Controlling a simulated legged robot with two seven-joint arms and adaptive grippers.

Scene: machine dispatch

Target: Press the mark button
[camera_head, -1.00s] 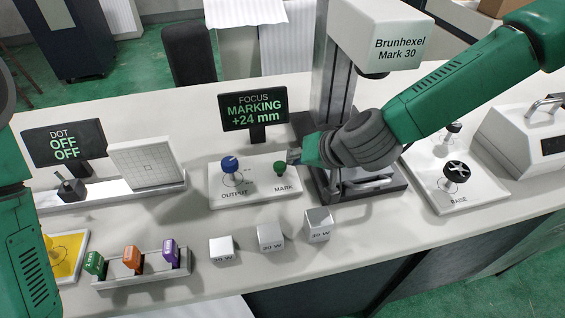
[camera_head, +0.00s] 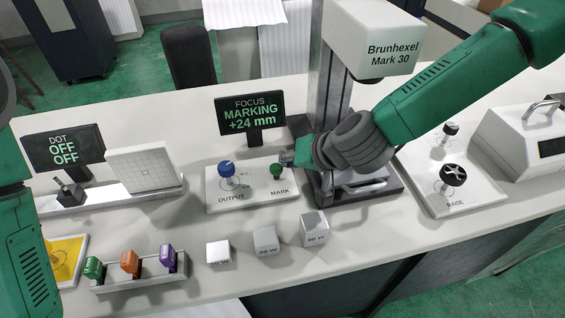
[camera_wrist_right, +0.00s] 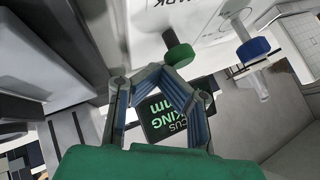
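The green mark button (camera_head: 277,170) stands on a white panel (camera_head: 258,204) beside the word MARK. My right gripper (camera_head: 289,158) is just behind and to the right of the button, very close to it. In the right wrist view, the fingers of my right gripper (camera_wrist_right: 163,75) come together at their tips with nothing held. The green button cap (camera_wrist_right: 180,55) is right beside these tips; I cannot tell whether they touch. The black screen (camera_head: 250,113) behind the panel reads FOCUS MARKING +24 mm. My left arm shows at the left edge, its gripper out of view.
A blue OUTPUT knob (camera_head: 227,168) stands left of the button. The Brunhexel Mark 30 machine (camera_head: 376,38) rises behind my right forearm. Several white blocks (camera_head: 265,242) stand in front. A RAISE knob (camera_head: 453,175) is at the right; a rack of coloured pieces (camera_head: 142,272) is front left.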

